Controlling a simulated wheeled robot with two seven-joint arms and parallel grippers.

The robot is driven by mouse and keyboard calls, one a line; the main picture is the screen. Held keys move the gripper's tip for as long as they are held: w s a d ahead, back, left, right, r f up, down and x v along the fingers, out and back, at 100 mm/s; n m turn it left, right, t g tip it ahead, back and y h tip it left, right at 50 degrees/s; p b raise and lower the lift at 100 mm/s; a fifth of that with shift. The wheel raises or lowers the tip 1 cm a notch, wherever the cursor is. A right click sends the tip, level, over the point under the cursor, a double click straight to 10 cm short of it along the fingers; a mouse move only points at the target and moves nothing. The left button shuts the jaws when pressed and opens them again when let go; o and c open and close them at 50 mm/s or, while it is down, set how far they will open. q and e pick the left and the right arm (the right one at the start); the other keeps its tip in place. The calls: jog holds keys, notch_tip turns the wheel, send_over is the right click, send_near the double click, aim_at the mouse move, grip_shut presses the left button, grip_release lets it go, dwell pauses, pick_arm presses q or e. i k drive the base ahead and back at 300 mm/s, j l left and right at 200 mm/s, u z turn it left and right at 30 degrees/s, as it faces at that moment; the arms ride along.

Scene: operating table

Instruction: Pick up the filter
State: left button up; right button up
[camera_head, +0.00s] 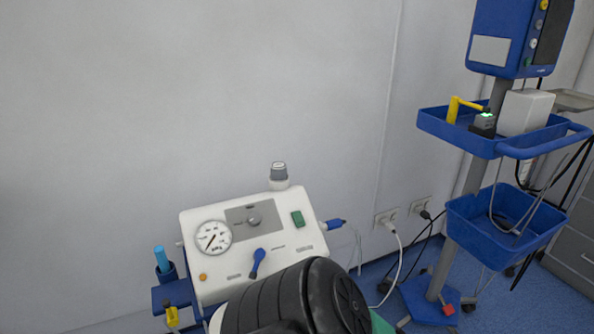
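A white machine (220,272) with a round gauge, a grey knob, a green switch and a blue lever stands at the lower middle, against the wall. A small white piece with a grey cap (279,175) stands upright at its top edge; it may be the filter, but I cannot tell for sure. A blue fitting (334,225) sticks out of the machine's right side. A large black ribbed rounded part, likely my own arm, covers the machine's lower right. Neither of my grippers is in view.
A blue trolley (468,145) with trays, a monitor and hanging cables stands at the right. A grey drawer cabinet (575,243) is at the far right. Plugs and cables run from a wall socket (386,218). A blue holder (172,295) is at the machine's left.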

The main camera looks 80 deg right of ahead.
aim_at(277, 169)
jog(key=k+j+z, duration=0.15)
jog(key=z, duration=1.7)
jog(key=i+z, duration=0.1)
jog(key=z, duration=0.6)
jog(key=l, duration=1.3)
